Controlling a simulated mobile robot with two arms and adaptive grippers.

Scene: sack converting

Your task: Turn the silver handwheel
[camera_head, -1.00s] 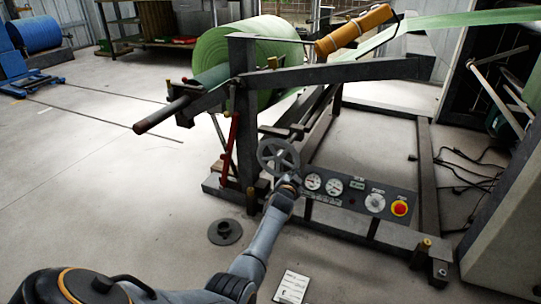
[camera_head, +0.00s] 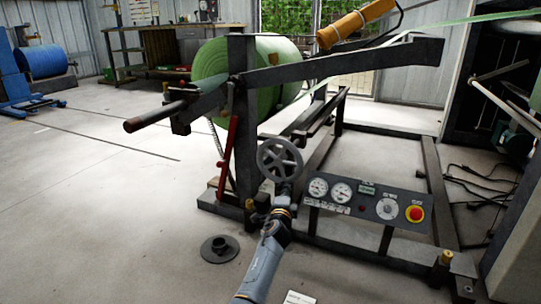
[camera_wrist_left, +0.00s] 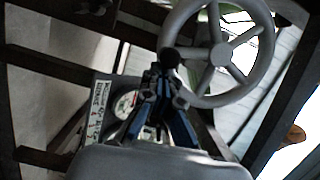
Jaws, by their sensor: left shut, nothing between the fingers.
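The silver handwheel (camera_head: 280,160), a spoked grey wheel, is upright on the dark frame beside the green roll. My left gripper (camera_head: 283,188) is just below the wheel's lower rim, its arm coming up from the bottom of the head view. In the left wrist view the handwheel (camera_wrist_left: 221,54) fills the upper right, with its hub and spokes plain. The left gripper (camera_wrist_left: 166,76) is shut there with nothing in it, close to the wheel's left rim. A dark round knob (camera_wrist_left: 170,58) shows at its tips. I cannot tell whether they touch. My right gripper is out of view.
A control panel (camera_head: 365,200) with gauges and a red button (camera_head: 414,214) is right of the wheel. A red lever (camera_head: 228,150) and post stand to its left. A round dark base (camera_head: 220,248) lies on the floor. Open floor is at left.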

